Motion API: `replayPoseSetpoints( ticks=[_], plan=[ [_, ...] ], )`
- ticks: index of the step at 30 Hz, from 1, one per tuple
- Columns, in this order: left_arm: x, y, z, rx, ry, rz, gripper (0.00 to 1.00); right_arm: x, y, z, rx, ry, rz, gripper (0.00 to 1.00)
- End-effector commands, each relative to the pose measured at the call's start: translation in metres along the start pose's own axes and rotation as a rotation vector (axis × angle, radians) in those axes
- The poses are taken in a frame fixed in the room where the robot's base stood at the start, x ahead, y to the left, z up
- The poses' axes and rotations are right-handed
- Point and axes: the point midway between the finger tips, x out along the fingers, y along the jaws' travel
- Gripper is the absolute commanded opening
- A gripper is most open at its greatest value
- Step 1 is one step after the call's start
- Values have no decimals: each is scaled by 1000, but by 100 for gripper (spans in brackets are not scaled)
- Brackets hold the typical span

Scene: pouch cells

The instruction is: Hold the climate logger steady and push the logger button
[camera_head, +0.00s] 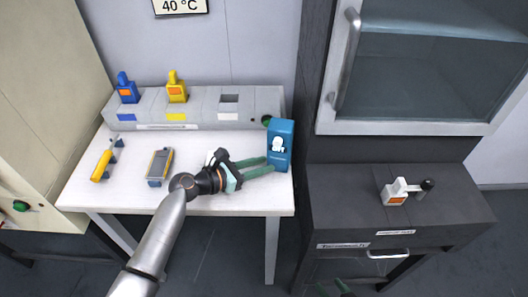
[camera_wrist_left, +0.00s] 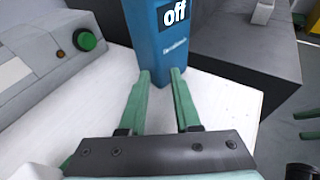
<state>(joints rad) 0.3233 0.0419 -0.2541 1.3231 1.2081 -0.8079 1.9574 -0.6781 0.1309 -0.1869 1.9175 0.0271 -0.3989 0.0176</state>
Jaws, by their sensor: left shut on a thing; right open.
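The blue box that looks like the climate logger (camera_head: 286,133) stands upright at the right edge of the white table. It also shows in the left wrist view (camera_wrist_left: 177,52), with "off" on a dark display and small lettering below. My left gripper (camera_head: 269,165) is shut on its lower part, with the green fingers (camera_wrist_left: 163,76) at its two sides. I cannot make out a button on the box; its top is cut off in the wrist view. My right gripper (camera_head: 335,289) shows only its green fingertips at the bottom edge, open and apart from the logger.
A grey rack (camera_head: 206,107) with a green button (camera_head: 267,120) stands behind the logger, holding a blue and a yellow device. A yellow tool (camera_head: 103,162) and a grey device (camera_head: 160,163) lie on the table (camera_head: 130,200). A dark cabinet (camera_head: 330,195) stands at right.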

Motion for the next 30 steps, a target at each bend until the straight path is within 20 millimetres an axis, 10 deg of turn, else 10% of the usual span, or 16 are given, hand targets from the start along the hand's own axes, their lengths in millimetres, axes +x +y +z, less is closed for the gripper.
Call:
replayPoseSetpoints(
  ticks=[14,30],
  plan=[
    [0,0,0,0,0,0,0,0,0,-1,-1,2,0,50],
    [0,0,0,0,0,0,58,0,0,-1,-1,2,1,50]
  ],
)
